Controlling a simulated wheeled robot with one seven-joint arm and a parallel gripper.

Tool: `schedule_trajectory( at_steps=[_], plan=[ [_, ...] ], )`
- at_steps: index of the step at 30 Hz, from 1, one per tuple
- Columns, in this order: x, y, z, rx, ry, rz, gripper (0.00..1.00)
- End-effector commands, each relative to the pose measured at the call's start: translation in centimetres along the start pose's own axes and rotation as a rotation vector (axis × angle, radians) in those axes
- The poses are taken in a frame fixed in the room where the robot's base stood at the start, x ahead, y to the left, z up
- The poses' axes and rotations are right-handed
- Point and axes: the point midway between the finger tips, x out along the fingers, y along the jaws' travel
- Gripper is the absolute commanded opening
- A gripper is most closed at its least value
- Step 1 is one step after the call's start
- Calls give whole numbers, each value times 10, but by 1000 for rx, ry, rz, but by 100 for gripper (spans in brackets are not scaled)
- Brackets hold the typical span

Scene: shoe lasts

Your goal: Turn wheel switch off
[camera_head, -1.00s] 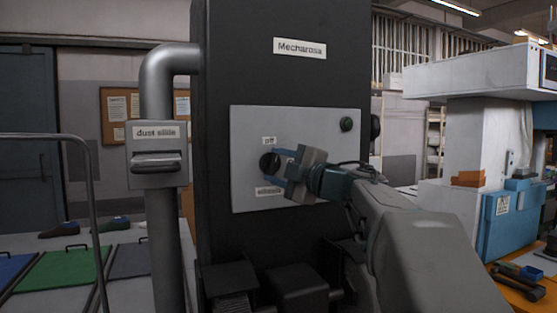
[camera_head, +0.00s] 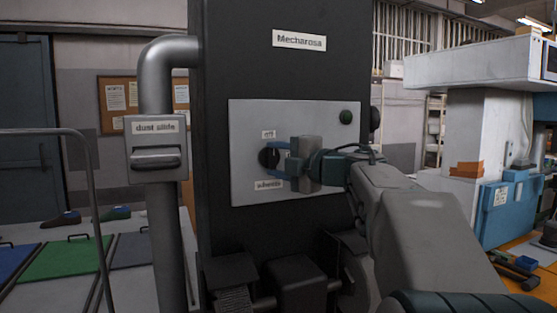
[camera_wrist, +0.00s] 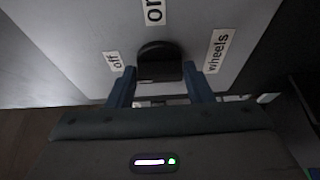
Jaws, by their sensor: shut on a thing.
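The wheel switch is a round black knob (camera_head: 268,159) on the light grey panel (camera_head: 320,120) of a tall black machine. An "off" label (camera_head: 268,134) sits above it and a "wheels" label (camera_head: 268,185) below it. My gripper (camera_head: 282,160) reaches in from the right, its blue fingers at the knob. In the wrist view the knob (camera_wrist: 159,62) shows between the two fingertips (camera_wrist: 160,80), with the labels "off" (camera_wrist: 115,61), "on" (camera_wrist: 154,12) and "wheels" (camera_wrist: 217,50) around it. My gripper is shut on the knob. The "on" label is hidden in the head view.
A grey pipe with a "dust slide" box (camera_head: 156,150) stands left of the machine. A blue and white machine (camera_head: 495,205) and an orange bench are at right. Dark machine parts jut out below the panel.

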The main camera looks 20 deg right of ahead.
Motion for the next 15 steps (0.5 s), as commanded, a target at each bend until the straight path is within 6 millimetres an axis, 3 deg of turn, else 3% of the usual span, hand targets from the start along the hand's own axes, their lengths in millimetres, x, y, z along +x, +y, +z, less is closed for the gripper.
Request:
schedule_trajectory(
  at_steps=[2, 3, 5, 15],
  plan=[
    [0, 1, 0, -2, 0, 2, 24],
    [0, 1, 0, -2, 0, 2, 49],
    [0, 1, 0, -2, 0, 2, 65],
    [-3, 0, 0, 0, 0, 2, 65]
  ],
)
